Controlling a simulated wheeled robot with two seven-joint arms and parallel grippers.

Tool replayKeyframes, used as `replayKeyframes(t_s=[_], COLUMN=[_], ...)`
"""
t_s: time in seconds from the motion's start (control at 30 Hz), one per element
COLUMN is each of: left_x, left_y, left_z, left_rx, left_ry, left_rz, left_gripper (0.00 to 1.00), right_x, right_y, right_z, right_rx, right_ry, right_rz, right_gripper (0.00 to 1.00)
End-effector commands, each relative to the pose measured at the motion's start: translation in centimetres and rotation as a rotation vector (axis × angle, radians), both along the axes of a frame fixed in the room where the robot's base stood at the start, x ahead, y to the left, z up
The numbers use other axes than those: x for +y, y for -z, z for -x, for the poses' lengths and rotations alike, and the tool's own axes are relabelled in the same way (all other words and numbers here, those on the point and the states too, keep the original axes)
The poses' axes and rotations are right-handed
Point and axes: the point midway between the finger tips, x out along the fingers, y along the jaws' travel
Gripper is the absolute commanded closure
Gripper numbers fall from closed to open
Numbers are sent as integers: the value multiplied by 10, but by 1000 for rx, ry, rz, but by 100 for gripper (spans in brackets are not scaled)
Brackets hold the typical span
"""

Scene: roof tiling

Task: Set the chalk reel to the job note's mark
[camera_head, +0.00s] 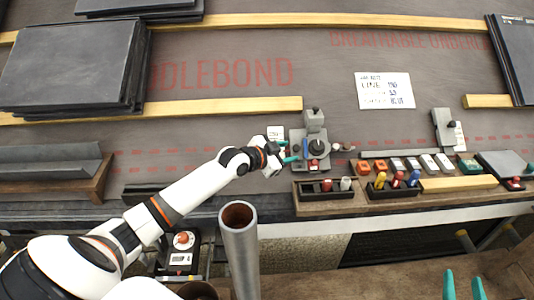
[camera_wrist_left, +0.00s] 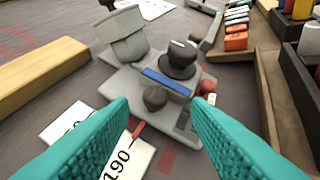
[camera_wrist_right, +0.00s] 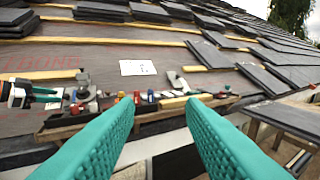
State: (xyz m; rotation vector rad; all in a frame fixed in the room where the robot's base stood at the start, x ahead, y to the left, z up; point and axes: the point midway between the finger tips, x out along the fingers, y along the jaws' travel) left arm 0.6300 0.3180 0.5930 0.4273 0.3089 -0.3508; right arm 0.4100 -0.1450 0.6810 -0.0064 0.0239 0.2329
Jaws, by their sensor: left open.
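The chalk reel (camera_head: 314,150) is a grey device on the roof underlay, with a dark round knob (camera_wrist_left: 180,58), a smaller grey knob (camera_wrist_left: 155,97) and a blue bar (camera_wrist_left: 167,84). In the left wrist view, a white label reading 190 (camera_wrist_left: 118,165) lies at its near edge beside a red pointer (camera_wrist_left: 138,130); another white label is partly hidden by a finger. The job note (camera_head: 385,91) shows a line reading 190 and a chalk line reading blue; its middle line is hard to read. My left gripper (camera_head: 287,152) is open beside the reel's left side. My right gripper (camera_head: 464,287) is open and empty, well away at front right.
Another grey tool (camera_head: 443,128) lies farther right. Battens (camera_head: 215,107) and slate stacks (camera_head: 70,65) are behind and left. An upright metal pipe (camera_head: 240,255) stands in front.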

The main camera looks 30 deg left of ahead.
Motion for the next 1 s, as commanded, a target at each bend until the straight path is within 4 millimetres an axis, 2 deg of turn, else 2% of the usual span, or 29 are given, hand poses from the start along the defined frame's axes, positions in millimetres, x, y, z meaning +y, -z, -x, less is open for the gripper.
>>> replayKeyframes(t_s=[0.27,0.5,0.7,1.0], left_x=[11,19,23,23], left_y=[-16,-26,-31,-31], left_z=[38,66,79,82], left_rx=[4,5,4,3], left_ry=[1,1,1,1], left_rz=[-3,-2,0,1], left_gripper=[56,56,56,56], right_x=[-13,-26,-32,-33], right_y=[47,81,96,100], right_z=[17,44,60,64], right_rx=[329,581,699,730], right_ry=[22,39,47,49], right_rz=[82,141,167,173], right_gripper=[64,64,64,64])
